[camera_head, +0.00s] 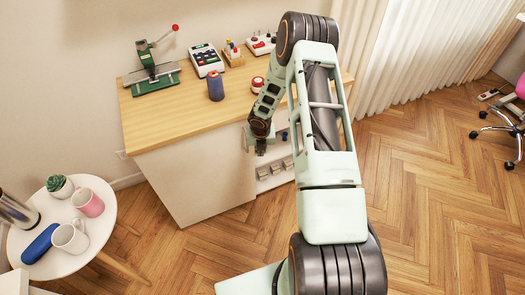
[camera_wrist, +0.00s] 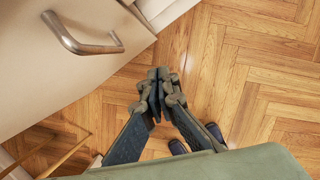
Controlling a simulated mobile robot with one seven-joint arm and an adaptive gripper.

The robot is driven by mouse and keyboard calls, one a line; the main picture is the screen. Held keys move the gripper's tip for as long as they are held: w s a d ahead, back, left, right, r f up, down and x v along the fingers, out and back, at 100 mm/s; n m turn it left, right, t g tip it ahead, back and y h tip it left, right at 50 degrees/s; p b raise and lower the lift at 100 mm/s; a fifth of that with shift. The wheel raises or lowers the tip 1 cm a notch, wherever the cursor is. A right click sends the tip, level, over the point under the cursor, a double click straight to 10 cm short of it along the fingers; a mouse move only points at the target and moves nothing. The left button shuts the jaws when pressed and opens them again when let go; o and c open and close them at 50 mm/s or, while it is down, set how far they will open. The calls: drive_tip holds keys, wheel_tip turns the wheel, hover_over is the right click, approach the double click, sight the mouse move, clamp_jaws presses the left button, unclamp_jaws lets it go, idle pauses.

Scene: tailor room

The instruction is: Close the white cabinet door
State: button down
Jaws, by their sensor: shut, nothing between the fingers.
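The white cabinet (camera_head: 195,180) stands in the middle left of the head view under a wooden top. Its shelves show at the right, behind my arm. In the wrist view a white door panel (camera_wrist: 50,95) with a curved metal handle (camera_wrist: 84,36) fills the upper left. My gripper (camera_wrist: 160,78) is shut and empty, its fingertips just past the panel's lower right edge and apart from the handle. In the head view my gripper (camera_head: 261,148) is by the cabinet's front right corner. My arm hides part of the cabinet there, so the door's exact angle is unclear.
The wooden top (camera_head: 185,110) carries a green press (camera_head: 152,75), a blue spool (camera_head: 215,86) and other small items. A round white table (camera_head: 100,222) with mugs stands at the lower left. Open wood floor (camera_head: 440,210) lies to the right, before a curtain (camera_head: 400,50).

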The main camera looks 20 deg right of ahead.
drive_tip(key=p+v, duration=0.1)
drive_tip(key=v, duration=0.9)
drive_tip(key=shift+s+d, duration=0.45)
drive_tip(key=shift+d, duration=0.05)
